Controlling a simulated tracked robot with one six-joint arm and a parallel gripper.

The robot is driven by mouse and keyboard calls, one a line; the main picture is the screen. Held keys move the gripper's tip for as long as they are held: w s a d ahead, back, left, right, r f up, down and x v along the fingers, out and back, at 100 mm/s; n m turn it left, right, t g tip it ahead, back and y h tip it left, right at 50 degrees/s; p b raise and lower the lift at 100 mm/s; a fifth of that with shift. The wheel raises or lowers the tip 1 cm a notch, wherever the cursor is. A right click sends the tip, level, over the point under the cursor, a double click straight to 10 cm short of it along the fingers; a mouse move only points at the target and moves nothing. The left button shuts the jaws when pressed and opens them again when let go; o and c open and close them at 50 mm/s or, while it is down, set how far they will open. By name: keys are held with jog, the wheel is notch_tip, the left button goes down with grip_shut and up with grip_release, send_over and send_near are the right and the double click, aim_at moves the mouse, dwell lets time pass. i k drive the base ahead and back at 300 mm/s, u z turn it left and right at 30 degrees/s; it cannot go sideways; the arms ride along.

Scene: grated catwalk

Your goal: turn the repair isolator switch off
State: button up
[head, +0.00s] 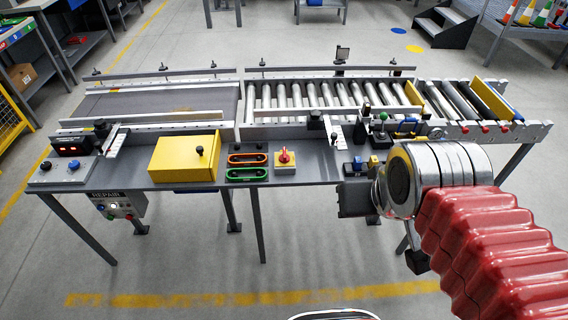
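A grey box labelled REPAIR (112,196) hangs under the left front of the bench. It carries a few small knobs or lamps, one lit white and one red. I cannot tell from the label alone whether the red rotary switch belongs to it. My arm, with red bellows and a chrome joint, comes in from the right.
A roller conveyor (330,96) runs behind. The floor in front is clear.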

aim_at(284, 158)
jog(key=k, duration=0.65)
jog(key=u, duration=0.2)
jog(key=i, duration=0.65)
jog(key=u, duration=0.65)
jog(key=i, duration=0.7)
jog(key=u, duration=0.3)
